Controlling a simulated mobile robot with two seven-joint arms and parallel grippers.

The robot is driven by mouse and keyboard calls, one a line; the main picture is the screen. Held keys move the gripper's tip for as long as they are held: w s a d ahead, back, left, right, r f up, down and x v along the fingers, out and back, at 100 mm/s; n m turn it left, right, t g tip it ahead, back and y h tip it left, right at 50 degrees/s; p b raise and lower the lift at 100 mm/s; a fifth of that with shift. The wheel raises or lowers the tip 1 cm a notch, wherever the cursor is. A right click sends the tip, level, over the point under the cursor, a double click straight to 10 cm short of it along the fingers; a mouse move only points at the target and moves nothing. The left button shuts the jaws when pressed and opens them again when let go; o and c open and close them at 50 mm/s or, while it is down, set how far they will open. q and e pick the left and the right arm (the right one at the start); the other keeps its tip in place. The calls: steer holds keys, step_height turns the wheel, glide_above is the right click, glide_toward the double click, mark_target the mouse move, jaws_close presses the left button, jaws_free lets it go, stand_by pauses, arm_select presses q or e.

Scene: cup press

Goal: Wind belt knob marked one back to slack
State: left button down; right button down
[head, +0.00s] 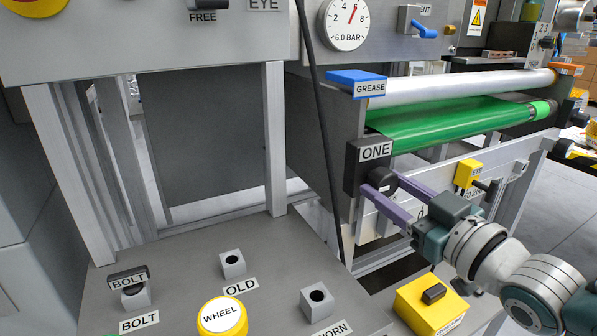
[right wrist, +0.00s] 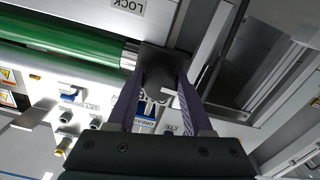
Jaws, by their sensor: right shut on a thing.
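The belt knob marked ONE is a dark round knob (head: 384,184) on a black block (head: 352,168) at the near end of the green belt (head: 450,122). My right gripper (head: 385,186) has its purple fingers on either side of the knob and is shut on it. In the right wrist view the dark knob (right wrist: 158,82) sits between the two fingers (right wrist: 157,100). The fingers hide part of the knob, and its turn angle cannot be told. My left gripper is not in view.
A blue GREASE block (head: 357,80) sits above the knob. A yellow box (head: 468,174) is on the rail to the right, and another yellow box with a black switch (head: 430,303) is below my right arm. A yellow WHEEL button (head: 221,316) is on the grey panel.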

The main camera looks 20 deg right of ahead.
steer(key=shift+c, duration=1.5)
jaws_free()
steer(key=shift+s, duration=0.15)
steer(key=s+p, duration=0.2)
steer(key=s, duration=0.7)
steer(key=shift+s+d, duration=0.3)
steer(key=shift+d, duration=0.1)
